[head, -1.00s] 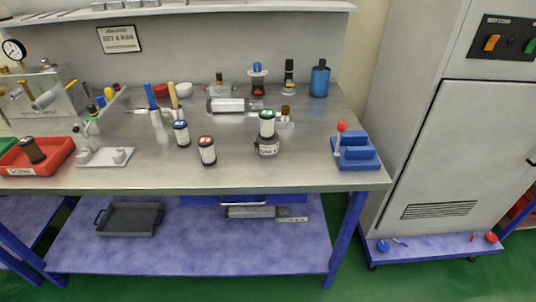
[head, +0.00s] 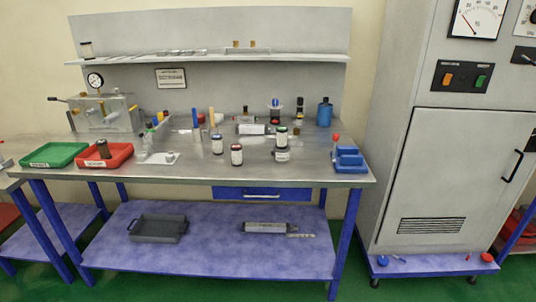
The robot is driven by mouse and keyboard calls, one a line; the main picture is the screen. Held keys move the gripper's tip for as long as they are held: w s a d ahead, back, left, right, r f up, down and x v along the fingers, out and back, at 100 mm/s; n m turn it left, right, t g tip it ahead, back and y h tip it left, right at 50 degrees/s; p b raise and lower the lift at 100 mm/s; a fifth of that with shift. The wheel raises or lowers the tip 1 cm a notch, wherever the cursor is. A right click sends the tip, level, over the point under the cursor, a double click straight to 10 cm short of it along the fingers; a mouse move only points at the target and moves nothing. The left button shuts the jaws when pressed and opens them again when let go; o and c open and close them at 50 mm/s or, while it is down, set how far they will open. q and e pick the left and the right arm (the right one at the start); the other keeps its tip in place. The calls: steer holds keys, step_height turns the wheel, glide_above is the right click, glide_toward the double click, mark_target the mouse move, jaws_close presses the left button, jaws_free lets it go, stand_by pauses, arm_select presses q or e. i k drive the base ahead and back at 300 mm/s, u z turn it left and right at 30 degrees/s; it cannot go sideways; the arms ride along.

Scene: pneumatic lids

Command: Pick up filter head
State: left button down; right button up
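Neither gripper is in view. No part is clearly marked as the filter head, so I cannot tell which one it is. The green-marked one stands on a short labelled base (head: 282,156). A dark cylindrical part (head: 103,149) leans in the red tray (head: 118,157) at the left. A grey mount with a flat plate (head: 158,157) stands right of that tray.
A green tray (head: 54,155) lies far left, near a gauge unit (head: 104,112). A blue fixture (head: 348,161) with a red knob stands at the bench's right end. A blue bottle (head: 325,112) stands behind. A tall grey cabinet (head: 445,160) is to the right. The bench's front strip is mostly clear.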

mark_target(280, 156)
steer(key=u, duration=0.6)
steer(key=i, duration=0.95)
steer(key=u, duration=0.25)
